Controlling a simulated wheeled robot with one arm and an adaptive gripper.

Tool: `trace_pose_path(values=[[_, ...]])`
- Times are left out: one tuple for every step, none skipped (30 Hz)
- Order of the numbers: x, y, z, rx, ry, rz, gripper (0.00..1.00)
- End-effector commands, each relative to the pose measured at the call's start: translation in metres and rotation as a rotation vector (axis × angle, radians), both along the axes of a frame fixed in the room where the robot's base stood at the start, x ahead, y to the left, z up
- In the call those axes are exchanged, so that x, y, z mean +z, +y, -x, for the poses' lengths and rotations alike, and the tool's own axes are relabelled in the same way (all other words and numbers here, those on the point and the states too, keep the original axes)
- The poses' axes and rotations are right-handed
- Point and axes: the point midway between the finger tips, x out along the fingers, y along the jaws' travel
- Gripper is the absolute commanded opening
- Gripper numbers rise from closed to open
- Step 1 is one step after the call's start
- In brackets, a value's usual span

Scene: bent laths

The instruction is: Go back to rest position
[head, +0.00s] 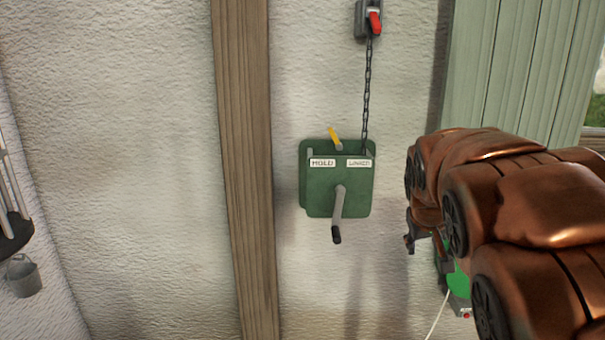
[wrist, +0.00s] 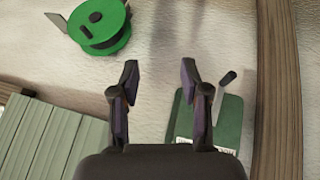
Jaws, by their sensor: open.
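My gripper (wrist: 159,72) is open and empty in the wrist view, with bare wall between its fingertips. In the head view my arm comes in from the right, and a part of my gripper (head: 412,238) shows at its left end. The green winch box (head: 338,185) is on the wall left of my gripper, with a grey crank (head: 339,212) hanging down, handle lowest. A yellow lever (head: 335,138) stands at its top. In the wrist view the box (wrist: 215,125) lies right of the fingers, apart from the fingertips, partly hidden.
A chain (head: 367,95) runs from the box up to a red-handled fitting (head: 375,22). A wooden post (head: 243,170) stands left of the box. A bucket (head: 23,277) hangs far left.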

Motion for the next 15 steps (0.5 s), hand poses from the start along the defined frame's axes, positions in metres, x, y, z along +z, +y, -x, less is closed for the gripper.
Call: trace_pose_path(values=[[-0.007, 0.003, 0.024, -0.012, 0.039, -0.024, 0.46], [-0.014, 0.004, 0.04, -0.022, 0.069, -0.04, 0.46], [-0.022, 0.006, 0.059, -0.033, 0.102, -0.06, 0.46], [-0.027, 0.008, 0.073, -0.04, 0.128, -0.073, 0.46], [-0.034, 0.011, 0.088, -0.046, 0.157, -0.087, 0.46], [-0.042, 0.014, 0.108, -0.054, 0.193, -0.105, 0.46], [-0.047, 0.017, 0.124, -0.059, 0.219, -0.119, 0.46], [-0.054, 0.02, 0.139, -0.063, 0.249, -0.134, 0.46], [-0.062, 0.025, 0.16, -0.068, 0.288, -0.152, 0.46], [-0.067, 0.029, 0.175, -0.069, 0.312, -0.163, 0.46], [-0.073, 0.032, 0.19, -0.071, 0.34, -0.175, 0.46], [-0.081, 0.037, 0.212, -0.075, 0.382, -0.191, 0.46], [-0.086, 0.04, 0.227, -0.076, 0.411, -0.201, 0.46], [-0.091, 0.044, 0.243, -0.075, 0.44, -0.212, 0.46], [-0.098, 0.049, 0.263, -0.074, 0.477, -0.222, 0.46]])
